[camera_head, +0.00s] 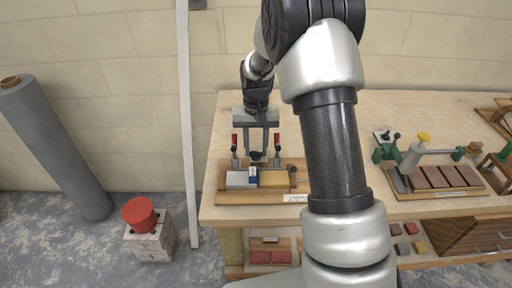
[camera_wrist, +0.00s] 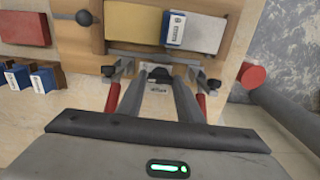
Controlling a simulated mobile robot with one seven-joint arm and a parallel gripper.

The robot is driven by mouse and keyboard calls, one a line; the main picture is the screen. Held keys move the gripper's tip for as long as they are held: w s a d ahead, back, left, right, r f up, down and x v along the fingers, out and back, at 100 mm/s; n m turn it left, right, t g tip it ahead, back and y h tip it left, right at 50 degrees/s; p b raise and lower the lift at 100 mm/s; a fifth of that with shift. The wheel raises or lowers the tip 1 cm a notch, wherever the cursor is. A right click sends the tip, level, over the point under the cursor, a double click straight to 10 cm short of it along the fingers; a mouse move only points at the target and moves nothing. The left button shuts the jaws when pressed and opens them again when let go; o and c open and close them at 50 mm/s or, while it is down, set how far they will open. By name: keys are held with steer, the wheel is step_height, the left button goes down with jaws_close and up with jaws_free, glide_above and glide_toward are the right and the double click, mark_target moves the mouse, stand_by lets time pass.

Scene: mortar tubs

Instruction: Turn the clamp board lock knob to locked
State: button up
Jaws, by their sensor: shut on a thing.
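The clamp board (camera_head: 228,197) lies on the wooden bench top and carries a pale block (camera_head: 239,180) and a yellow block (camera_head: 273,179). Two red-handled clamps stand on it, one left (camera_head: 235,141) and one right (camera_head: 277,141). A black knob (camera_wrist: 160,73) sits between the clamps, at the board's edge. My gripper (camera_head: 257,155) reaches down from behind, its fingertips shut on this knob. The wrist view shows the fingers (camera_wrist: 160,76) on either side of it. A small label lies beside the knob; its text and the knob's setting are not readable.
A dark round-headed lever (camera_head: 292,171) stands at the board's right end. A green fixture (camera_head: 387,147) and a tray of reddish tiles (camera_head: 440,178) lie further right.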

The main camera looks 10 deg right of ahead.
mark_target(256, 152)
stand_by(0.3)
steer(key=o, duration=1.1)
steer(key=shift+r+p, duration=0.65)
steer(key=shift+r, duration=8.1)
